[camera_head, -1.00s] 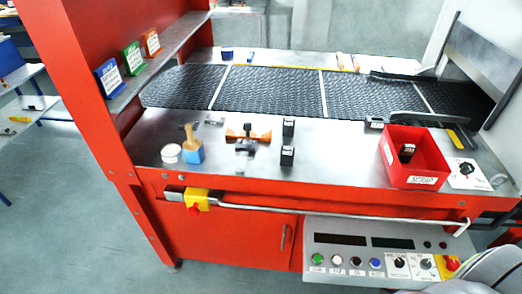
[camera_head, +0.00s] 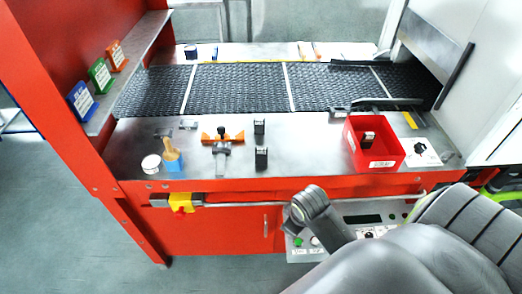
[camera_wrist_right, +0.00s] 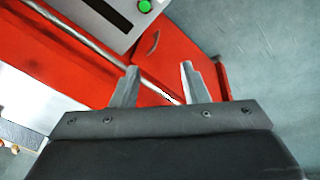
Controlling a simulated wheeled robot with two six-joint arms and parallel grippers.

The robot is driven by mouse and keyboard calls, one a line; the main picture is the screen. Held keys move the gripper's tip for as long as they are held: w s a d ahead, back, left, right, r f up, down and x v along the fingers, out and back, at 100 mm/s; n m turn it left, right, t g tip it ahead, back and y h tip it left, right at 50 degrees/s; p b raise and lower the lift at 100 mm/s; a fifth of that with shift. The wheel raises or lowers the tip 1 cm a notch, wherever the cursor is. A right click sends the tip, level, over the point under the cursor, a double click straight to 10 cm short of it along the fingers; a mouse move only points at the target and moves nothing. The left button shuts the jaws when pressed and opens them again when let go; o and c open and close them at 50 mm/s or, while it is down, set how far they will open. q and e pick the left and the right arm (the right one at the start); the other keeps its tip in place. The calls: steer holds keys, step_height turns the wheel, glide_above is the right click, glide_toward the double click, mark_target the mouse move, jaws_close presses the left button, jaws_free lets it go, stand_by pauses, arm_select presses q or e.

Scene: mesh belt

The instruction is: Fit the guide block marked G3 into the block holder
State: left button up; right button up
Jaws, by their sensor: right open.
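Two small black blocks with pale labels stand on the metal table in the head view, a rear one (camera_head: 260,127) and a front one (camera_head: 261,158). Their markings are too small to read, so I cannot tell which is G3. Left of them is an orange and grey fixture (camera_head: 235,137) with a black knob, which may be the block holder. Another black block (camera_head: 368,138) lies in the red scrap bin (camera_head: 378,163). My right gripper (camera_wrist_right: 159,66) is open and empty in the right wrist view, in front of the red cabinet. My left gripper is not in view.
A white round tub (camera_head: 151,162) and a brush on a blue block (camera_head: 174,165) stand at the table's left. The dark mesh belt (camera_head: 235,90) runs behind. A rail (camera_head: 235,205) crosses the cabinet front. Colored cards (camera_head: 81,100) stand on the left shelf.

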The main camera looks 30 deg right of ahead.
steer(key=w+d+r+n+g, duration=0.1)
steer(key=w+d+r+n, duration=0.15)
steer(key=w, duration=0.55)
steer(key=w+d+r+n, duration=0.15)
steer(key=w+r, duration=0.25)
steer(key=w, duration=0.4)
step_height(320, 180, up, 13)
steer(key=n+g+y, duration=0.1)
steer(key=n+g, duration=0.1)
steer(key=n, duration=0.2)
glide_above(262, 148)
step_height(262, 148, down, 14)
steer(key=b, duration=1.4)
steer(key=shift+s+a, duration=0.1)
steer(key=shift+a, duration=0.05)
step_height(262, 148, down, 2)
steer(key=shift+f+p, duration=0.1)
steer(key=shift+p, duration=0.8)
steer(key=shift+f, duration=0.4)
jaws_close()
